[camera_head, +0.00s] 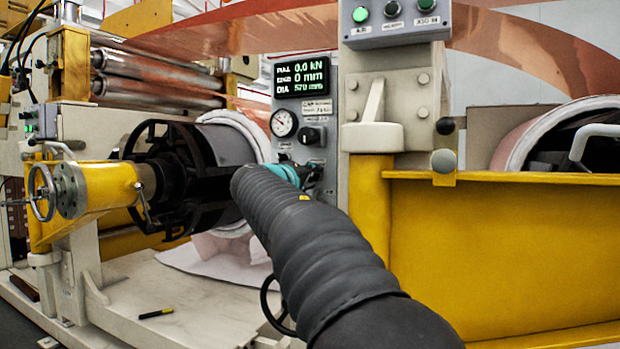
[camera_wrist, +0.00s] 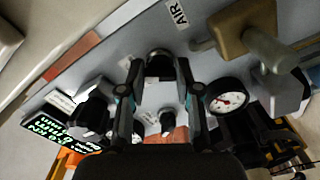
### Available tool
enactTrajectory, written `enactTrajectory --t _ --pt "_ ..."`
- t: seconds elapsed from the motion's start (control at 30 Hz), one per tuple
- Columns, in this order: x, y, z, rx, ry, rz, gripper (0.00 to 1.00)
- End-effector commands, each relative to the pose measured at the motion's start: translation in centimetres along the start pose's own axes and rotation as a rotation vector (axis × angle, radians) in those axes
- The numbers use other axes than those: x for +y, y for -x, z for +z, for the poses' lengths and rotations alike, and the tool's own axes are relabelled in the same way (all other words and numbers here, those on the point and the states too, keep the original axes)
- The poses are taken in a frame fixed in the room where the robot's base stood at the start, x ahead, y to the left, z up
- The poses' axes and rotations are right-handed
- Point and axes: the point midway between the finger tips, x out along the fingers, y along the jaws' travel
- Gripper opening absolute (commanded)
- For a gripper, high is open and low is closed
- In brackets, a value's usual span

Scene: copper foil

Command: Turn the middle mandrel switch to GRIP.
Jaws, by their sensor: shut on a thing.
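My gripper (camera_head: 312,178) is at the lower part of the grey control panel (camera_head: 334,150), at the end of my ribbed dark arm. In the wrist view my gripper (camera_wrist: 160,66) has its two fingertips on either side of a dark round switch knob (camera_wrist: 160,58), closed on it. I take this knob to be the middle mandrel switch; its label and pointer direction cannot be read. The head view hides it behind my gripper. Another black knob (camera_head: 312,135) sits higher on the panel, right of the round gauge (camera_head: 284,122).
A lit display (camera_head: 302,76) tops the panel, reading 0.0 kN and 0 mm. The black mandrel (camera_head: 180,170) with its grey roll is at the left. A yellow beam (camera_head: 490,250) fills the right. In the wrist view, a brass-coloured valve (camera_wrist: 232,32) stands near the AIR label.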

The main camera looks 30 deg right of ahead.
Motion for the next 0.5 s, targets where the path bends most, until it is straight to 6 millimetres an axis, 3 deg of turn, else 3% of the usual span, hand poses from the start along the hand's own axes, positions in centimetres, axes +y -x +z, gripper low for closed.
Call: enactTrajectory --t 0.5 --pt "0.13 0.01 -0.07 0.000 0.354 -0.001 0.00"
